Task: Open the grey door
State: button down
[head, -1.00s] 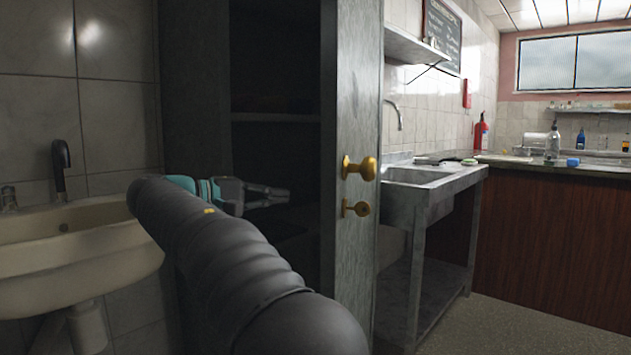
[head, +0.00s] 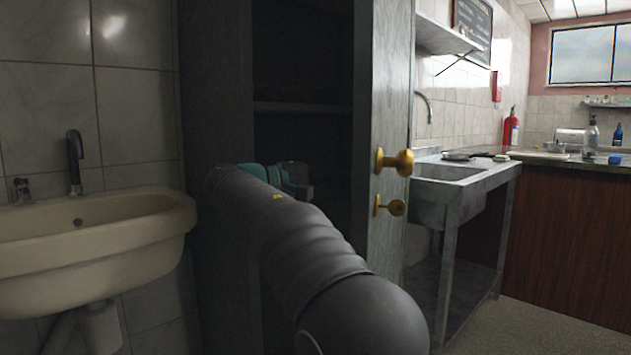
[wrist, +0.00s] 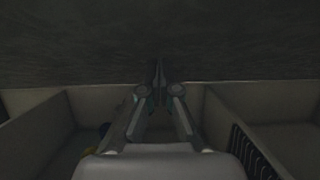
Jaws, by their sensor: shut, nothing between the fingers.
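The grey door (head: 389,240) stands ajar in the head view, with its edge and a narrow strip of its face towards me. It has a brass knob (head: 394,161) and a smaller brass fitting (head: 389,206) below. Left of it is the dark opening of a grey cabinet (head: 213,110) with a shelf. My gripper (head: 302,188) is in front of or inside this opening, left of the door, partly hidden by my arm. In the wrist view my gripper (wrist: 157,66) is shut and empty, its tips close to a dark grey surface (wrist: 160,35); contact cannot be told.
A cream washbasin (head: 90,245) with a tap is on the left wall. Right of the door stand a metal sink table (head: 478,190) and a wood-fronted counter (head: 570,235). Open floor (head: 540,325) shows at the lower right. Pale compartments (wrist: 35,120) show in the wrist view.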

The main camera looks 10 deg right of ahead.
jog(key=shift+s+d, duration=0.7)
jog(key=shift+d, duration=0.35)
